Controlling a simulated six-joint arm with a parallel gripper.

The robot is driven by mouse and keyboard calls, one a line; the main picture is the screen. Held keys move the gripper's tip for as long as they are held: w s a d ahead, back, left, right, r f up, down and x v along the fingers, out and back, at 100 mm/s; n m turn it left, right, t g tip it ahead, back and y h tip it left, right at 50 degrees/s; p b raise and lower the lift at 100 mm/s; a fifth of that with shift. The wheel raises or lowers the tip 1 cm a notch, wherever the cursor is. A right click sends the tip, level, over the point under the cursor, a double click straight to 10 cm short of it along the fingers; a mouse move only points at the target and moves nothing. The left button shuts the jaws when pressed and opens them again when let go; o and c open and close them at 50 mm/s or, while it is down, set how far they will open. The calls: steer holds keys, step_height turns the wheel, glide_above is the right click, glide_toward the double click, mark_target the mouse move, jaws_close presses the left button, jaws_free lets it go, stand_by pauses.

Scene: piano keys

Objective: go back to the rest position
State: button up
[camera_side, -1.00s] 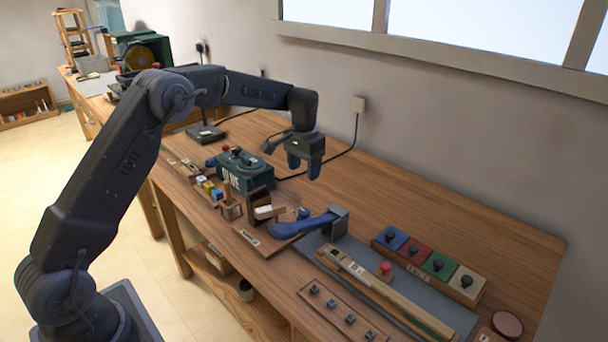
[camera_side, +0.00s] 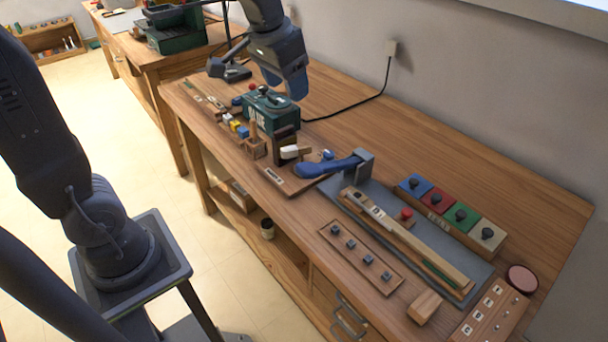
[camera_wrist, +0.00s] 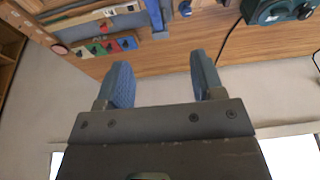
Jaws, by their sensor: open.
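My gripper (camera_side: 284,86) is in the upper middle of the side view, in the air at the back of the bench near the green box (camera_side: 262,112). Its height over the bench is hard to judge. In the wrist view my gripper (camera_wrist: 162,76) shows two blue fingers spread apart with nothing between them. The wooden bench (camera_wrist: 165,62) and the pale wall lie beyond the fingertips. My upper arm is partly cut off by the side view's edges.
On the bench (camera_side: 480,155) are a blue-handled lever (camera_side: 325,167), a row of blue, red, green and cream blocks with knobs (camera_side: 438,204), a strip of several small knobs (camera_side: 357,253) and a pink disc (camera_side: 521,279). A black cable runs to a wall socket (camera_side: 391,48). The bench's back right is clear.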

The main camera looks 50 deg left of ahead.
steer(key=s+d+f+t, duration=0.1)
steer(key=s, duration=0.7)
steer(key=s+d+f+t, duration=0.1)
steer(key=s, duration=0.7)
steer(key=shift+d+f, duration=0.4)
